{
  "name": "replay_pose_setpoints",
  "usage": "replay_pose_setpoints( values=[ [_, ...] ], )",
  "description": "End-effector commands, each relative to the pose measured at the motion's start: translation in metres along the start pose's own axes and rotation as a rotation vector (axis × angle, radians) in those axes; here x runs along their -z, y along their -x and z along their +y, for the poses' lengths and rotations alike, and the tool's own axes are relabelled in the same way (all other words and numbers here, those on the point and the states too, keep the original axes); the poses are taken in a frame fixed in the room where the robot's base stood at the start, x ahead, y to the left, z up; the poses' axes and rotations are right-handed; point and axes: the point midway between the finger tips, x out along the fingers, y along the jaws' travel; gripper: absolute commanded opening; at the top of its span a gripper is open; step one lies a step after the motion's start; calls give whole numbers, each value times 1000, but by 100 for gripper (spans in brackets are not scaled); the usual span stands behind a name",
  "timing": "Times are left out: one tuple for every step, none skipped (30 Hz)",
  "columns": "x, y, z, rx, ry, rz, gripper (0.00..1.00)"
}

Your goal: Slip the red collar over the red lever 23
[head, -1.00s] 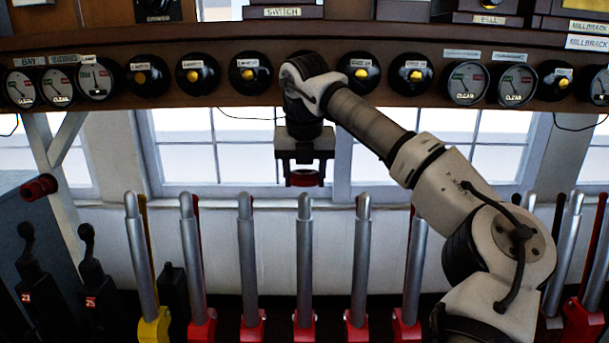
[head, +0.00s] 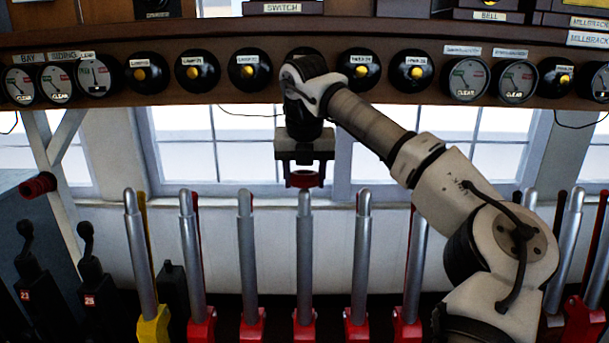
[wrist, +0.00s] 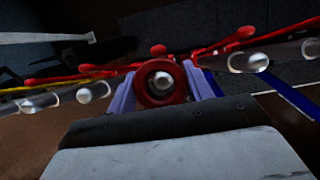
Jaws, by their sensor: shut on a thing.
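The red collar (head: 305,180) is a short ring held level below my gripper (head: 305,171), which is shut on it. Below it stands a steel lever (head: 305,250) with a red base and a rounded top. In the head view the collar is just above or at the lever's tip, and I cannot tell whether the tip has entered it. In the wrist view the collar (wrist: 161,97) sits between the fingers, and the pale round lever tip (wrist: 161,83) shows through its hole, slightly off centre. I see no number on this lever.
Similar steel levers stand close on both sides, one with a yellow base (head: 153,325). Small black levers marked 23 (head: 25,295) and 25 (head: 90,300) stand at the left. A shelf of dials (head: 467,79) runs above. A dark red peg (head: 38,186) is on the grey cabinet.

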Motion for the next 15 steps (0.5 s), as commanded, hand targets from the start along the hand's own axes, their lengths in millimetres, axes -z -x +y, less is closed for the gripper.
replay_pose_setpoints(
  values=[
    [1,-2,0,0,0,0,31],
    [1,-3,0,0,0,0,31],
    [2,-4,0,0,0,-1,31],
    [2,-5,0,0,0,-1,31],
    [3,-6,0,0,0,-1,31],
    [3,-7,0,0,0,-1,31],
    [4,-8,0,0,0,-1,31],
    [4,-9,0,0,0,-1,31],
    [4,-10,0,0,0,-1,31],
    [5,-11,0,0,0,-1,31],
    [5,-11,0,0,0,-1,31],
    [6,-12,0,0,0,-1,31],
    [6,-13,0,0,0,-1,31],
    [6,-14,0,0,0,-1,31],
    [7,-15,0,0,0,-1,31]
  ],
)
